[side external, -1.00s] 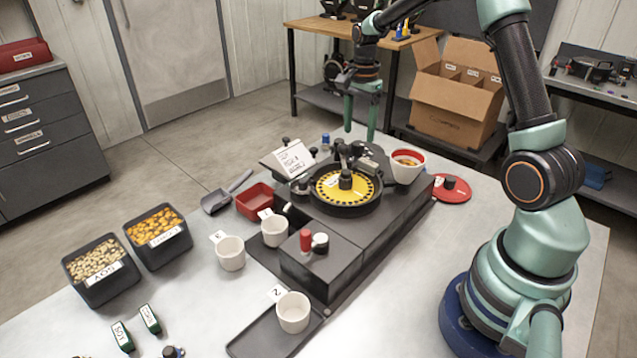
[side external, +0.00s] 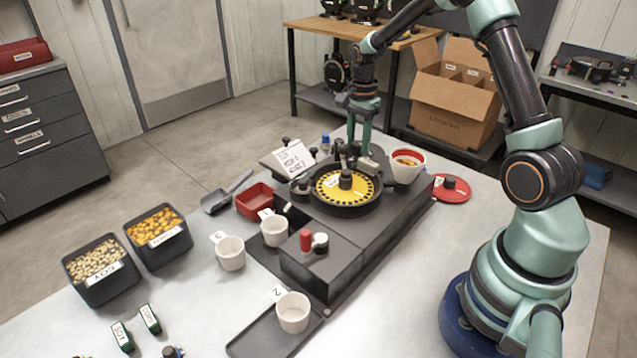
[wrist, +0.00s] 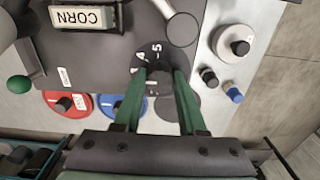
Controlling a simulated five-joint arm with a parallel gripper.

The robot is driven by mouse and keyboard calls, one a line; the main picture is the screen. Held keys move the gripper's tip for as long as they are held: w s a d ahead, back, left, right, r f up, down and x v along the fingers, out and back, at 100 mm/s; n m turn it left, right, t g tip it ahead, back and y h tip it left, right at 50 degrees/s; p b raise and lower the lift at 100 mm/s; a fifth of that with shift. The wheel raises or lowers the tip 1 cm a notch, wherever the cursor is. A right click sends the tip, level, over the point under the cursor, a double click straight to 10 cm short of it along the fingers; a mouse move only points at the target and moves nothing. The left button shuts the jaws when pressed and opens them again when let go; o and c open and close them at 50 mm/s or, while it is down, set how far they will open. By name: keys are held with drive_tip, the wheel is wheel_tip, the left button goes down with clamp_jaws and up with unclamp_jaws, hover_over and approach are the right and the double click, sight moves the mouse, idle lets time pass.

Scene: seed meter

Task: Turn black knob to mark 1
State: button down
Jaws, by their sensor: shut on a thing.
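The black knob (wrist: 159,76) shows in the wrist view on a dark round dial (wrist: 151,60) with white marks; a 5 and a 4 are readable near its far edge. My gripper (wrist: 163,72) is shut on the knob, with one green finger on each side. The fingers hide part of the dial, and I cannot tell which mark the knob points to. In the side view my gripper (side external: 358,144) is down at the back of the dark seed meter (side external: 385,221), behind its yellow seed plate (side external: 362,184); the knob is hidden there.
A CORN block (wrist: 84,17) sits on the meter. Red (wrist: 53,106) and blue (wrist: 108,108) discs lie near my fingers. A white card (side external: 290,157) and a red-rimmed cup (side external: 408,172) flank the plate. Several white cups and two seed bins stand at left.

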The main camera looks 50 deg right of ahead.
drive_tip(key=shift+n, duration=0.3)
drive_tip(key=n, duration=0.3)
drive_tip(key=shift+n, duration=0.4)
drive_tip(key=n, duration=0.3)
drive_tip(key=shift+r+n, duration=0.1)
drive_tip(key=shift+n, duration=0.2)
drive_tip(key=n, duration=0.4)
drive_tip(key=shift+d, duration=0.1)
drive_tip(key=shift+n, duration=2.1)
drive_tip(key=shift+c, duration=2.3)
unclamp_jaws()
